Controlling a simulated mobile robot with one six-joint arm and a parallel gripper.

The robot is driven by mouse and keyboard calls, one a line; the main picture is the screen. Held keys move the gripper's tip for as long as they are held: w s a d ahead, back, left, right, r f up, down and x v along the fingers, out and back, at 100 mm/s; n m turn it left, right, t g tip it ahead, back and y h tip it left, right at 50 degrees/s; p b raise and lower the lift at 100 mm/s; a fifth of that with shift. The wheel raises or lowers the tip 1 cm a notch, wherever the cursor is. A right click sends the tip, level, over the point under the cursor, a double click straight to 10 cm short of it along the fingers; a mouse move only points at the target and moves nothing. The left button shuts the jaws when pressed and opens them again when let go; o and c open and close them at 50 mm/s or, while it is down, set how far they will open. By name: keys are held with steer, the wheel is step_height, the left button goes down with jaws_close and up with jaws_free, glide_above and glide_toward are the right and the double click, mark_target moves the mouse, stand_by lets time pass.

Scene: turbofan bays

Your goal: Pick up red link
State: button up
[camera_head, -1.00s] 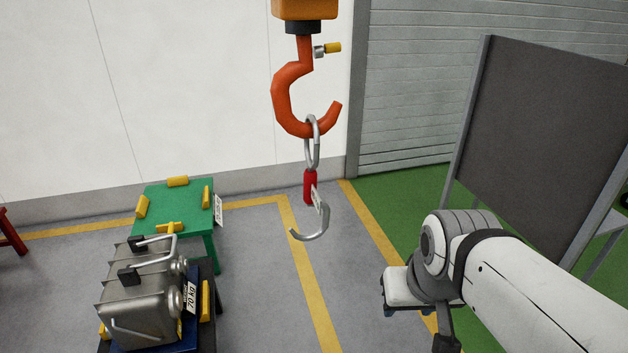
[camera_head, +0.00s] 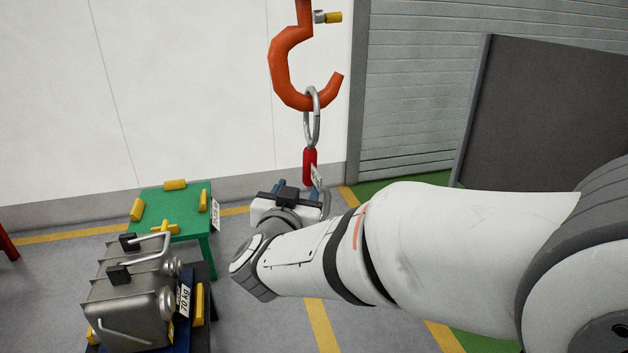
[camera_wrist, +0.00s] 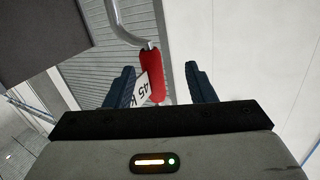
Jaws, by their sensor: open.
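The red link (camera_head: 310,167) hangs upright from a silver ring (camera_head: 312,118) on the orange crane hook (camera_head: 286,70). A white tag hangs at its side, and the grey hook below it is mostly hidden behind my arm. In the wrist view the red link (camera_wrist: 153,77) stands between the two blue fingers of my gripper (camera_wrist: 160,82), with the tag reading "45 K" beside it. The fingers are apart, with a gap on both sides of the link. In the head view my gripper (camera_head: 298,188) is at the link's lower end.
A green stand (camera_head: 175,205) with yellow blocks is at the left. In front of it a metal case (camera_head: 130,295) with a "70 kg" tag rests on a dark cart. A dark panel (camera_head: 545,120) stands at the right. The wall is behind the hook.

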mark_target(307, 183)
steer(key=shift+s+d+f+m+h, duration=0.1)
steer(key=shift+s+f+m+h, duration=0.2)
steer(key=shift+h, duration=0.3)
steer(key=shift+s+f+m+h, duration=0.2)
steer(key=shift+s+h, duration=0.1)
steer(key=shift+h, duration=0.3)
steer(key=x, duration=0.7)
steer(key=shift+w+r+p, duration=0.15)
steer(key=shift+w+p, duration=0.15)
steer(key=shift+p, duration=0.1)
steer(key=shift+c, duration=0.2)
jaws_close()
